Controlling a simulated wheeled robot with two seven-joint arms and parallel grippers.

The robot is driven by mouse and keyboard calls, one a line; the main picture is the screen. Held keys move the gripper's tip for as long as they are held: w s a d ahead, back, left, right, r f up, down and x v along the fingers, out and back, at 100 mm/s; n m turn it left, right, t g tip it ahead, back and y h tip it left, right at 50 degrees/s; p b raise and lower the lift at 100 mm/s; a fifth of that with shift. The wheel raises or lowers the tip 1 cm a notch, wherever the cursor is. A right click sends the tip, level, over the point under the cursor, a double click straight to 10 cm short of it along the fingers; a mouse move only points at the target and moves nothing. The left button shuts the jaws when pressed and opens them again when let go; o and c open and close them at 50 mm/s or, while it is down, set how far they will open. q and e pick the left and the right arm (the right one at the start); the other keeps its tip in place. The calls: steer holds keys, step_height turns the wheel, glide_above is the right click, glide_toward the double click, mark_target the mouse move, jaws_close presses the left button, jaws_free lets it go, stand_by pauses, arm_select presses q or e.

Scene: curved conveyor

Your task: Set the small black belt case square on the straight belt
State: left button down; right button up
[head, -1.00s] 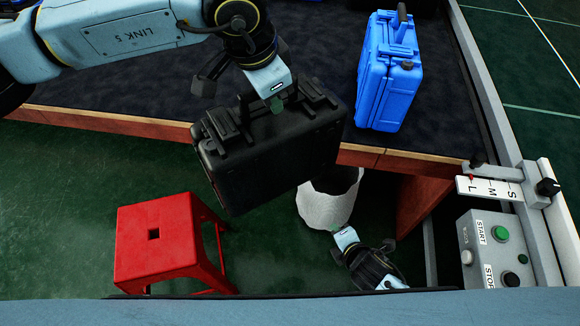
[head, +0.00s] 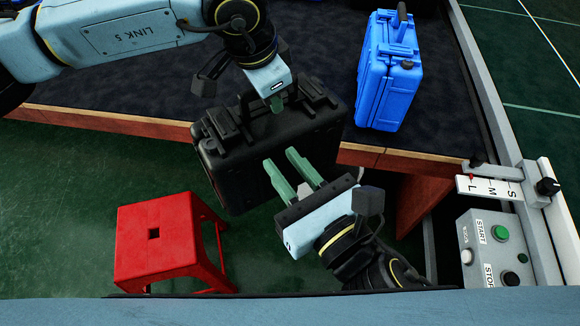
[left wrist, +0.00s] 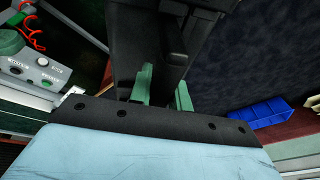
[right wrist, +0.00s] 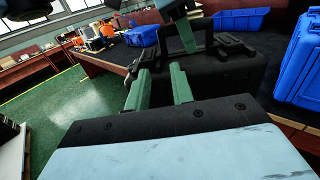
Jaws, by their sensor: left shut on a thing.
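The black case (head: 240,168) hangs tilted from my left gripper (head: 278,100), over the front edge of the dark belt (head: 110,80) in the head view. My left gripper is shut on the case by its handle side; the case also fills the top of the left wrist view (left wrist: 165,45). My right gripper (head: 295,168) is open, its green fingers in front of the case's near face in the head view. In the right wrist view the case (right wrist: 205,75) lies beyond the open fingers. Whether the right fingers touch it, I cannot tell.
A blue case (head: 390,75) stands on the belt to the right. A red stool (head: 165,240) is on the green floor at lower left. A control box (head: 495,248) with buttons and an S-M-L scale (head: 488,187) are at the right. A blue bin (left wrist: 262,112) shows in the left wrist view.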

mark_target(242, 110)
arm_select(q)
steer(key=shift+r, duration=0.1)
arm_select(e)
steer(key=x, duration=1.1)
steer(key=shift+w+a, duration=0.2)
steer(key=shift+w, duration=0.1)
steer(key=c, duration=0.5)
steer(key=shift+s+r, duration=0.1)
